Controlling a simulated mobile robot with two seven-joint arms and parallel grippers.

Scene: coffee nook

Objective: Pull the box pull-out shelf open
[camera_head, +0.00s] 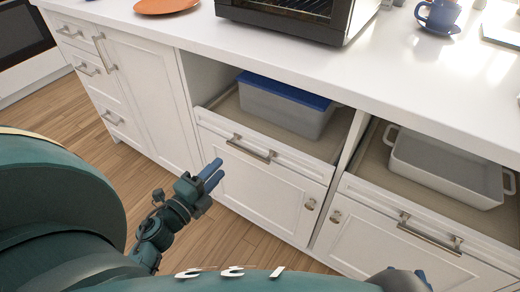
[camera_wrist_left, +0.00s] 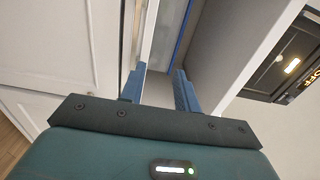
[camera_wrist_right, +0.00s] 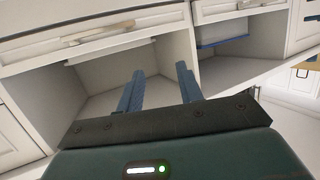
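The pull-out shelf (camera_head: 216,132) sits under the counter in the middle of the head view, with a grey bar handle (camera_head: 251,149) on its front. A translucent box (camera_head: 280,108) with a blue lid (camera_head: 285,90) stands on it. The shelf front looks flush with the cabinet. My left gripper (camera_head: 214,170) is left of and below the handle in the head view, apart from it. Its fingers (camera_wrist_left: 160,80) are spread and empty in the left wrist view. My right gripper (camera_wrist_right: 160,78) has spread, empty fingers in its wrist view; only a little shows at the head view's bottom right.
A neighbouring pull-out shelf (camera_head: 380,180) at right holds a white tub (camera_head: 448,170) and has its own handle (camera_head: 428,235). An oven (camera_head: 300,15), an orange plate (camera_head: 166,5) and a blue cup (camera_head: 438,14) stand on the counter (camera_head: 400,70).

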